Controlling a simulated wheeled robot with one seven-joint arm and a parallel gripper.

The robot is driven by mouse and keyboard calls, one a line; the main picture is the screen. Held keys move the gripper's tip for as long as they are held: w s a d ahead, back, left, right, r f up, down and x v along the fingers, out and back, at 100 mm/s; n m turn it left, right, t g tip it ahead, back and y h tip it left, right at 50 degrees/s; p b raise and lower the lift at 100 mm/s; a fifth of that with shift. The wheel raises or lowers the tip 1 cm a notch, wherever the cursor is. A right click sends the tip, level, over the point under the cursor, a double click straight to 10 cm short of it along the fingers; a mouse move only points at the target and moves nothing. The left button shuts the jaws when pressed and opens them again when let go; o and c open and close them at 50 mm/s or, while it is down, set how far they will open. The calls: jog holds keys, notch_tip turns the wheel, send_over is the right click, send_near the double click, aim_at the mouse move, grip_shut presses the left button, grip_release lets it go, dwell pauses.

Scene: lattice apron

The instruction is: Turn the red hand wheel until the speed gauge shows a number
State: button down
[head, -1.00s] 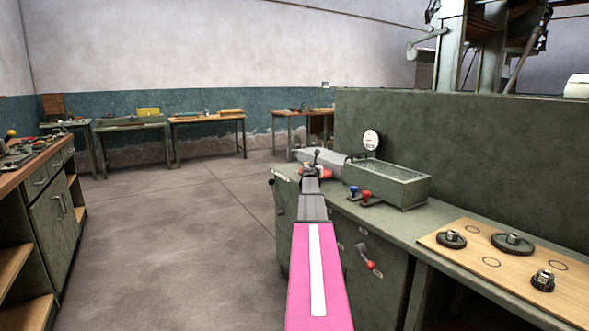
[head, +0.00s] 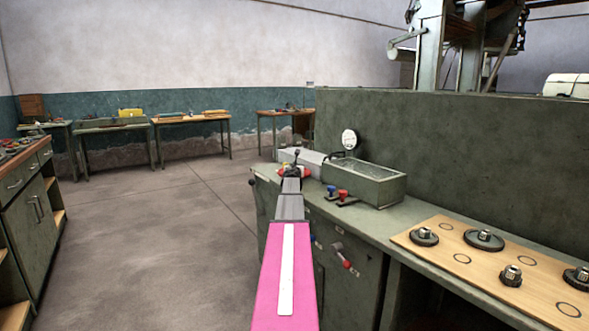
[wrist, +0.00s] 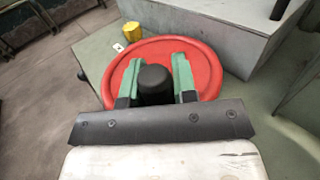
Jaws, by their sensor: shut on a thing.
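The red hand wheel (wrist: 205,62) lies beyond my wrist in the wrist view, its red rim showing around the fingers. A black upright knob (wrist: 155,80) on it stands between the two green fingers of my gripper (wrist: 156,76), which is shut on it. In the head view my arm reaches forward to the wheel, and only bits of red (head: 307,172) show around my gripper (head: 293,160). The round white gauge (head: 349,139) stands behind and right of the wheel. Its face is too small to read.
A grey-green trough-like box (head: 365,183) sits right of the wheel on the bench. Blue and red knobs (head: 342,194) stand before it. A wooden board (head: 450,248) with several gears lies at the right. Open floor (head: 170,240) is on the left.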

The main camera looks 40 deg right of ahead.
jog(key=c, duration=0.9)
grip_release()
jog(key=v, duration=1.1)
jog(key=shift+w, duration=0.1)
